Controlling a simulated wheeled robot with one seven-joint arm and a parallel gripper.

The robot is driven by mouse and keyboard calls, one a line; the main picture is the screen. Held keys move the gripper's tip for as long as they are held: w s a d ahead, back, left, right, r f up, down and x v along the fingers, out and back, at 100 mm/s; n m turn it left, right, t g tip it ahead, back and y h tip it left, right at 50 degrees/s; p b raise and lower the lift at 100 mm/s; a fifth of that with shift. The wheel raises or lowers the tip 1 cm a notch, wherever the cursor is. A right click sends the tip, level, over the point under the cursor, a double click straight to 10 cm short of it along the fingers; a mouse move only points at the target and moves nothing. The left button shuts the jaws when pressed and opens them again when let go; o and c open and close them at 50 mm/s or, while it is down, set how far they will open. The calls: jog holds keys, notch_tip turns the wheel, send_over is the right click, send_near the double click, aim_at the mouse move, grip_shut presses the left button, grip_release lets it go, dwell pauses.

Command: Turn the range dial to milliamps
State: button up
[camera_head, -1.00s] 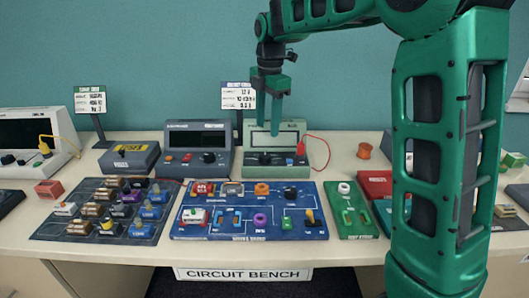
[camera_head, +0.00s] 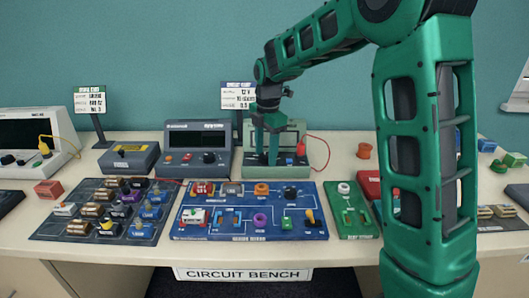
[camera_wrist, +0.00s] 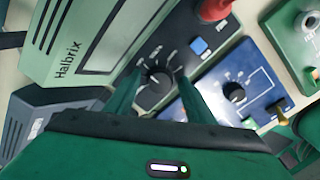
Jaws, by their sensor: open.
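The green meter marked "Halbrix" (camera_wrist: 62,62) stands at the back of the bench and also shows in the head view (camera_head: 297,127). Its black range dial (camera_wrist: 157,76) sits on the dark front panel, ringed by small white marks too blurred to read. My gripper (camera_wrist: 158,84) is open, with one finger on each side of the dial. I cannot tell whether the fingers touch it. In the head view my gripper (camera_head: 267,160) points down at the meter's front, and its fingers hide the dial there.
Beside the dial are a blue button (camera_wrist: 198,46) and a red plug (camera_wrist: 212,8) with a red cable (camera_head: 326,150). A grey instrument (camera_head: 180,140) stands close on the left. A blue circuit board (camera_head: 250,232) and a green board (camera_head: 358,232) lie in front.

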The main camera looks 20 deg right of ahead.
jog(key=c, duration=1.1)
jog(key=shift+o, duration=0.2)
jog(key=shift+r, duration=0.1)
jog(key=m, duration=0.4)
jog(key=shift+a, duration=0.1)
jog(key=m, duration=0.4)
jog(key=shift+m, duration=0.3)
jog(key=m, duration=0.6)
jog(key=shift+a+r+h, duration=0.1)
jog(key=shift+h, duration=0.3)
jog(key=m, duration=0.6)
jog(key=shift+m+g, duration=0.3)
jog(key=shift+m, duration=0.1)
